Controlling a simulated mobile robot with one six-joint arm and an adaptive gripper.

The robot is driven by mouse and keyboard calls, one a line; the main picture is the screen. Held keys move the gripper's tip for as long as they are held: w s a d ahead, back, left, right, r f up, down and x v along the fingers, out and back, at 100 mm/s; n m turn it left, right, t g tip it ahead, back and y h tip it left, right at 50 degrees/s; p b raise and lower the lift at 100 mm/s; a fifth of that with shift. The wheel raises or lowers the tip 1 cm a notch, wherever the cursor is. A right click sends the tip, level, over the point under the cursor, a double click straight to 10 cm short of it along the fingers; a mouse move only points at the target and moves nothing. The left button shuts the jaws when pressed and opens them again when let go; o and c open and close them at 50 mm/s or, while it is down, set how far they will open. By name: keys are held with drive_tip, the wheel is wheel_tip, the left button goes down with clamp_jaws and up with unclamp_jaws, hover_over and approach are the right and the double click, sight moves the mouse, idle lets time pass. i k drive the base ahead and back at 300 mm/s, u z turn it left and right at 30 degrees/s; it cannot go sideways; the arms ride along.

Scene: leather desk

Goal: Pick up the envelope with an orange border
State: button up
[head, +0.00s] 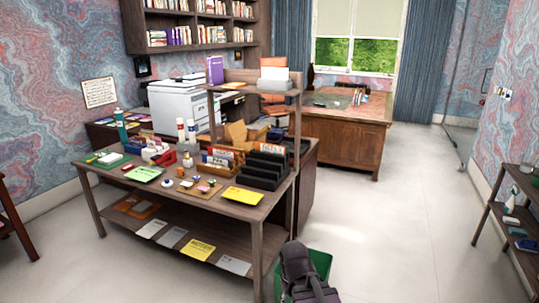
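A flat item with orange-brown colouring (137,207) lies at the left end of the lower shelf of the near table. It is too small to tell whether it is an envelope with an orange border. To its right on that shelf lie two pale flat pieces, a yellow printed one (198,250) and a grey one (234,265). A tan open envelope or folder shape (235,133) stands at the back of the tabletop. A dark shape at the bottom centre looks like my arm; its fingertips cannot be made out, and it is apart from the shelf items.
The near table (215,212) is crowded with bottles, a black sorter (262,171), a yellow card (244,195) and small items. A green bin (320,262) stands by its right front leg. A shelf unit is at the far right. The floor between is clear.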

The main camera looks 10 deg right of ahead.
sight(276, 149)
drive_tip(key=u, duration=0.5)
drive_tip(key=i, duration=0.9)
drive_tip(key=u, duration=0.7)
drive_tip(key=i, duration=1.6)
drive_tip(key=z, duration=0.25)
drive_tip(key=i, duration=0.7)
drive_tip(key=z, duration=0.8)
drive_tip(key=i, duration=0.6)
drive_tip(key=z, duration=0.3)
